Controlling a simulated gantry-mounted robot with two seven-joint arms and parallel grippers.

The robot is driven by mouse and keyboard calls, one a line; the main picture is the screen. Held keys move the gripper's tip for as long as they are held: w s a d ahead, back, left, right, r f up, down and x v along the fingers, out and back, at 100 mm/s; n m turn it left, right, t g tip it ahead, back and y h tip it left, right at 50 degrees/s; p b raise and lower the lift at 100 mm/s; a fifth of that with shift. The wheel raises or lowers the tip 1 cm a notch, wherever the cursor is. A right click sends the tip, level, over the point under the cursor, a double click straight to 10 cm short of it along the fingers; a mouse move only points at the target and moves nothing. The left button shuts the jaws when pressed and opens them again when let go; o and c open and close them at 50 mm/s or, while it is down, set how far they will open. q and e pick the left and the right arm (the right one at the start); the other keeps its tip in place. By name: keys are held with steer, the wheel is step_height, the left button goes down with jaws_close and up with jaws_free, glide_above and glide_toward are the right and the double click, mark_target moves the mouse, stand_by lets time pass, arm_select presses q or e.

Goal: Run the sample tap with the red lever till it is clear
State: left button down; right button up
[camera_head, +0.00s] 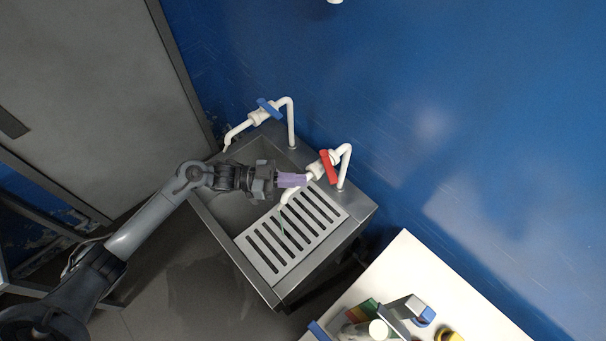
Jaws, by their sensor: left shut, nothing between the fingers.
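The white sample tap (316,169) with the red lever (328,167) stands at the right back corner of a steel sink (252,268). The red lever lies across the tap's pipe. My left gripper (303,180) has purple fingers, is shut and empty, and is just left of the red lever, by the tap body. I cannot tell whether it touches the tap. The spout (288,197) points down over the slotted drainboard (300,228). A thin greenish line shows below the spout; its clarity is too small to judge. My right gripper is not in view.
A second white tap with a blue lever (268,108) stands at the sink's back left. A white table (405,265) at lower right holds a grey and blue device (405,308), a white-capped item (378,328) and a yellow object (448,334). The blue wall is close behind the taps.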

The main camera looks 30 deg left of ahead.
arm_select(q)
steer(key=s+a+f+m+y+b, duration=0.1)
steer(key=s+a+m+y+b, duration=0.1)
steer(key=s+a+m, duration=0.3)
step_height(320, 180, up, 7)
steer(key=m+y, duration=0.5)
steer(key=m, duration=0.5)
steer(key=p, duration=0.4)
glide_toward(328, 166)
steer(key=w+d+f, duration=0.1)
steer(key=d+f, duration=0.3)
steer(key=d, duration=0.1)
